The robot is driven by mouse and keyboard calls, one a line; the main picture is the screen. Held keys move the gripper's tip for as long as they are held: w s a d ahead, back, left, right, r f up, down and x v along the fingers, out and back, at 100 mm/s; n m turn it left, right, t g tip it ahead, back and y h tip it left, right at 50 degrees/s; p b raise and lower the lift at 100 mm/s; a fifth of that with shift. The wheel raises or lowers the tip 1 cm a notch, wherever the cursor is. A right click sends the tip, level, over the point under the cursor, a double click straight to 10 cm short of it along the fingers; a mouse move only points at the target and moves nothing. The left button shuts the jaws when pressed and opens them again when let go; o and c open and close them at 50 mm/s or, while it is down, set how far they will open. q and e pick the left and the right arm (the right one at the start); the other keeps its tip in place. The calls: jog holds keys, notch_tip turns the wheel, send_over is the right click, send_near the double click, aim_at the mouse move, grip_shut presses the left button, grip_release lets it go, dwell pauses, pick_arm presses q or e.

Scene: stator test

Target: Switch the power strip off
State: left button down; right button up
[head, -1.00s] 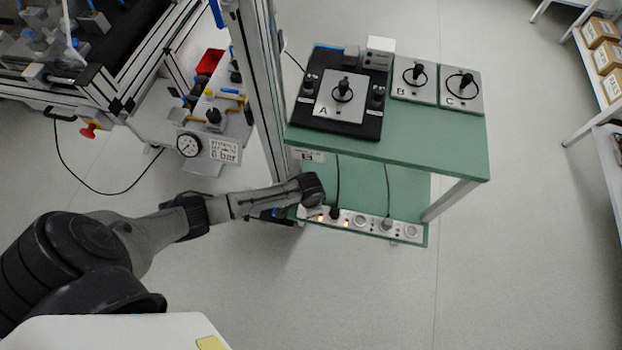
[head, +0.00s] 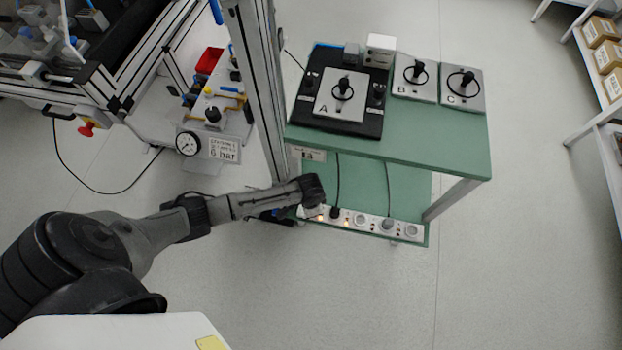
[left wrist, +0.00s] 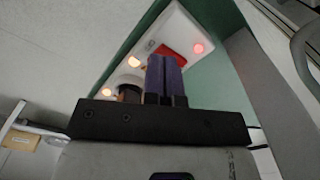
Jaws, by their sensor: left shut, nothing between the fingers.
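The white power strip (head: 373,219) lies along the front of the green bench's lower shelf, with plugs and dark cables in some sockets. Small orange lights glow along it. My left arm reaches to the strip's left end, and its wrist covers part of that end. In the left wrist view, the strip's end (left wrist: 185,29) shows a red rocker switch (left wrist: 172,50), with a reddish light beside it and orange lights to the left. My left gripper (left wrist: 166,60) is shut and empty, its purple fingertips overlapping the switch in view. I cannot tell whether they touch it. My right gripper is not in view.
The green bench top (head: 440,140) overhangs the strip and carries a black fixture (head: 345,120) and grey plates B and C. A metal profile post (head: 262,90) stands close left of my wrist. The bench leg (head: 450,200) is at right. Floor in front is clear.

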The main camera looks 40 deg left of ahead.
pick_arm(q)
jog(key=shift+f, duration=0.45)
jog(key=shift+r, duration=0.1)
notch_tip(320, 180, up, 7)
jog(key=p, duration=0.8)
dwell(0.4)
dwell(0.5)
